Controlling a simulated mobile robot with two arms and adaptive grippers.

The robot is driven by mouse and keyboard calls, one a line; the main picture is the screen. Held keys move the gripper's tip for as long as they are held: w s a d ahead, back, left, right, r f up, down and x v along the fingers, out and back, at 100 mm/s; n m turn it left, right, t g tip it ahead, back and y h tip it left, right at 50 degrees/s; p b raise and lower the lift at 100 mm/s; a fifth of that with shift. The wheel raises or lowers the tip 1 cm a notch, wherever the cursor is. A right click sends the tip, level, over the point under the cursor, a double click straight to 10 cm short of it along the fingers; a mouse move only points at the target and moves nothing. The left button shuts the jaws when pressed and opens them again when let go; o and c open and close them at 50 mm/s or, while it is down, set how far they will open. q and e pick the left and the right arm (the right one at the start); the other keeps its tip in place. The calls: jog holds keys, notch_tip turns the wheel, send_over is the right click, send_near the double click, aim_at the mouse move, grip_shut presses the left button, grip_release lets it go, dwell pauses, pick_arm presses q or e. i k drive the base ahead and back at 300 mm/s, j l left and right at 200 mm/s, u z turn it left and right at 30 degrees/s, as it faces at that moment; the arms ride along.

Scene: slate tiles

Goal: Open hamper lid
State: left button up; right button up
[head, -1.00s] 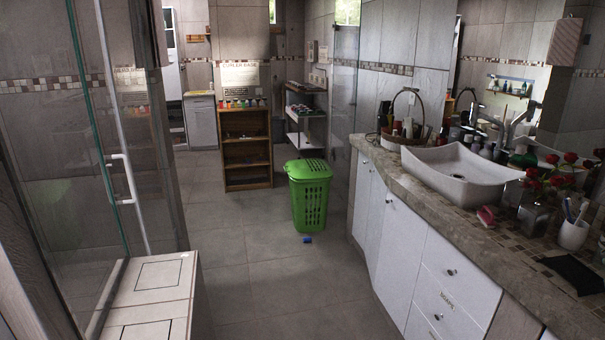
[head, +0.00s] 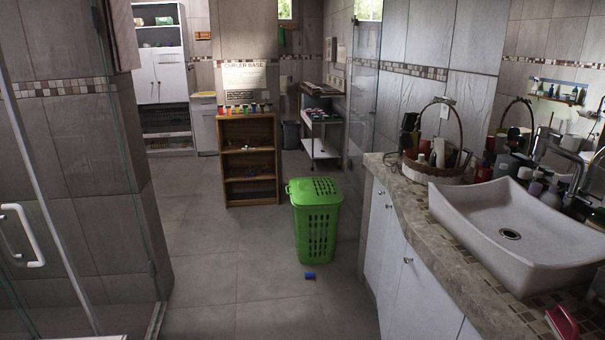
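The green slatted hamper (head: 316,233) stands upright on the tiled floor, in the middle of the head view, a short way beyond the end of the vanity counter. Its green lid (head: 314,189) is shut on top. Neither of my grippers is in view, and nothing touches the hamper.
A small blue object (head: 310,275) lies on the floor before the hamper. A wooden shelf (head: 249,158) stands behind it. The vanity counter (head: 437,225) with a sink (head: 510,222) runs along the right; a glass door (head: 40,170) is at left. Floor (head: 200,280) between is clear.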

aim_at(304, 192)
jog(key=i+u, duration=0.4)
jog(key=i, duration=1.8)
